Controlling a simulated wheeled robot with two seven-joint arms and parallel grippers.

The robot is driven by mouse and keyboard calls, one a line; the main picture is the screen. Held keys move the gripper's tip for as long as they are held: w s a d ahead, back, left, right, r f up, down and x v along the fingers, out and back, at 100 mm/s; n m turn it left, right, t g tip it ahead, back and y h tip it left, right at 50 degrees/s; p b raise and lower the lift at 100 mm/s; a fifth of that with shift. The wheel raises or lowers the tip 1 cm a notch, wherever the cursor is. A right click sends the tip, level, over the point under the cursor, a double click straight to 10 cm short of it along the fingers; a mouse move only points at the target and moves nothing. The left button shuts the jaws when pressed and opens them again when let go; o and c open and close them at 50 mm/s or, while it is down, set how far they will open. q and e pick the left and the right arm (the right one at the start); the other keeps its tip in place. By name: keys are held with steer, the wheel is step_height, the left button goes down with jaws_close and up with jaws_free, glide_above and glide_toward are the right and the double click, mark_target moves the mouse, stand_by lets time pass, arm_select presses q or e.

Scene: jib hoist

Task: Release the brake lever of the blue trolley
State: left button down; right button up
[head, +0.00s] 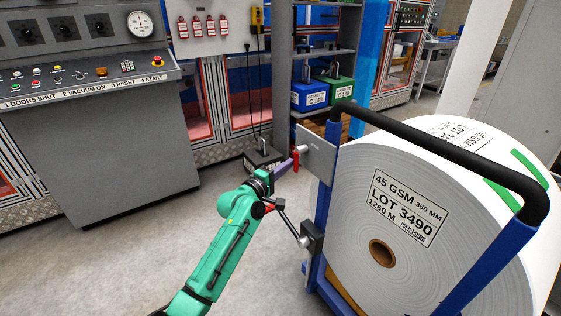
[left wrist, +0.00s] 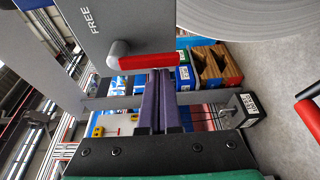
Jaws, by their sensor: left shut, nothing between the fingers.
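The blue trolley (head: 323,200) stands at the right with a black push bar (head: 450,150). A grey plate (head: 316,158) on its post carries a short red lever (head: 296,160) on a grey pivot, hanging down. In the left wrist view the plate (left wrist: 110,25) reads "FREE", and the red lever (left wrist: 148,61) points right from its pivot. My left gripper (head: 291,164) is shut and empty. Its purple fingertips (left wrist: 162,74) are right at the lever; I cannot tell whether they touch. My right gripper is not in view.
A large white roll (head: 400,200) fills the trolley. A black rod with a red end (head: 270,208) sticks out from a dark block (head: 312,238) on the post, close to my left arm. A control console (head: 110,130) stands at the left. The floor (head: 130,255) between is clear.

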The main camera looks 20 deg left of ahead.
arm_select(q)
steer(key=shift+w+f, duration=0.1)
steer(key=s+d+r+n+g+h+p, duration=0.3)
steer(key=n+p, duration=1.1)
steer(key=p, duration=1.2)
steer(key=shift+s+d+r+g+p, duration=0.35)
steer(key=shift+s+d+r+g, duration=0.25)
steer(key=shift+d+g, duration=0.75)
steer(key=shift+a+f+g, duration=0.1)
steer(key=shift+a+g, duration=0.15)
steer(key=shift+a, duration=0.05)
steer(key=shift+s, duration=0.1)
